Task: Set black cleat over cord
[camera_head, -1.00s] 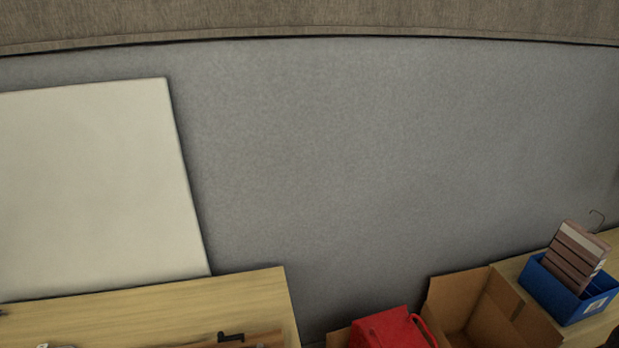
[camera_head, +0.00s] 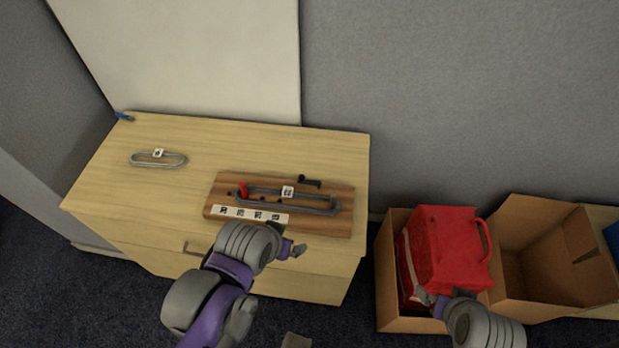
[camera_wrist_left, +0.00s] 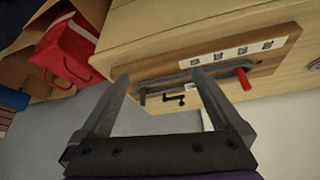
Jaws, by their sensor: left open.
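The black cleat (camera_head: 310,182) is a small crank-shaped piece at the far edge of a brown wooden board (camera_head: 340,223). It lies beside the grey cord (camera_head: 318,211), on its far side, not over it. The cord forms a long loop on the board, with a red peg (camera_head: 243,190) at its left end. My left gripper (camera_head: 296,249) is open and empty, in front of the board. In the left wrist view its jaws (camera_wrist_left: 160,78) frame the board, with the cleat (camera_wrist_left: 174,99) between them in the picture. My right gripper (camera_head: 431,298) is by the red bag; its jaws are unclear.
The board rests on a light wooden cabinet (camera_head: 120,195). A second grey loop (camera_head: 158,161) lies at its left, and a blue item (camera_head: 124,116) at the back corner. A red bag (camera_head: 450,250) sits in a cardboard box (camera_head: 400,318); another open box (camera_head: 520,285) stands right.

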